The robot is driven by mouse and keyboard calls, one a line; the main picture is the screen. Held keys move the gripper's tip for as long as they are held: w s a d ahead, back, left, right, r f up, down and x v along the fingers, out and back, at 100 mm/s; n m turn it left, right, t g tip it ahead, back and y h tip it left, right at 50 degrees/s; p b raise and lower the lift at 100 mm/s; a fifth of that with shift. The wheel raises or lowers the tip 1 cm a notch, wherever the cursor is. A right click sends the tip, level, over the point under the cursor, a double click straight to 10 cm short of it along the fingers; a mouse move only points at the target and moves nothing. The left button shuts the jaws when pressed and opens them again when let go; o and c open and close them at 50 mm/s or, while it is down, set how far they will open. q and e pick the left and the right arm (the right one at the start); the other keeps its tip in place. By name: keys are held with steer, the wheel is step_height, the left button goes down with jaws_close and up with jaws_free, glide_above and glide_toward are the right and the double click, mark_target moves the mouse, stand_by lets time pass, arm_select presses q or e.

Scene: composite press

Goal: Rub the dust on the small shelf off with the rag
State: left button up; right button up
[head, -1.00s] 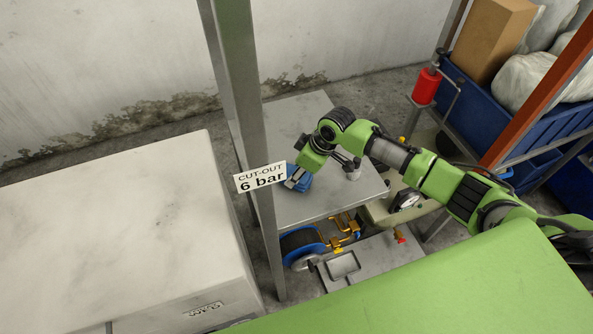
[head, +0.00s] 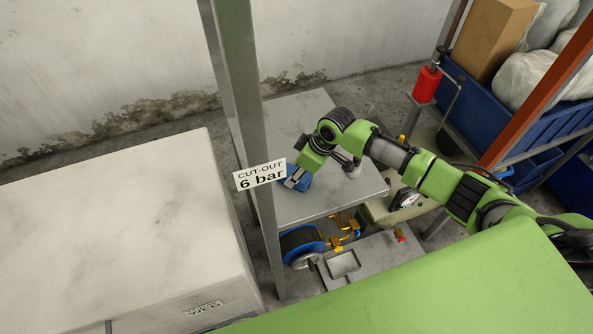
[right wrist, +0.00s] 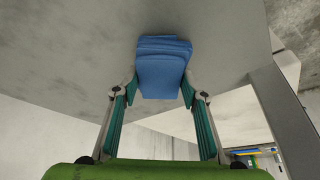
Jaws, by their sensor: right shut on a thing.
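The small shelf (head: 300,113) is a grey metal plate behind the upright post in the head view; its surface also fills the upper part of the right wrist view (right wrist: 70,50). Faint darker smudges show on it in the wrist view. The rag (right wrist: 163,70) is blue and folded; in the head view it is partly hidden behind the sign and gripper (head: 303,184). My right gripper (right wrist: 160,88) is shut on the rag and holds it at the shelf surface, near the post. Whether the rag presses on the shelf is hard to tell. My left gripper is not in view.
A grey post (head: 248,120) with a "CUT-OUT 6 bar" sign (head: 260,175) stands close left of the rag. A large pale cabinet (head: 110,230) stands left.

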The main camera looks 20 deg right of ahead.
steer(key=shift+f, duration=0.2)
steer(key=shift+d, duration=0.1)
steer(key=shift+d+r, duration=0.1)
steer(key=shift+d, duration=0.85)
steer(key=shift+w+d, duration=0.1)
steer(key=shift+d, duration=0.75)
steer(key=shift+d+f, duration=0.1)
steer(key=shift+f, duration=0.1)
steer(key=shift+s+a+r+p, duration=0.1)
steer(key=shift+a+p, duration=0.4)
steer(key=shift+a, duration=0.45)
steer(key=shift+s+a+r+p, duration=0.1)
steer(key=shift+a+p, duration=0.4)
steer(key=shift+a, duration=0.4)
steer(key=shift+a+f, duration=0.1)
steer(key=shift+a, duration=0.1)
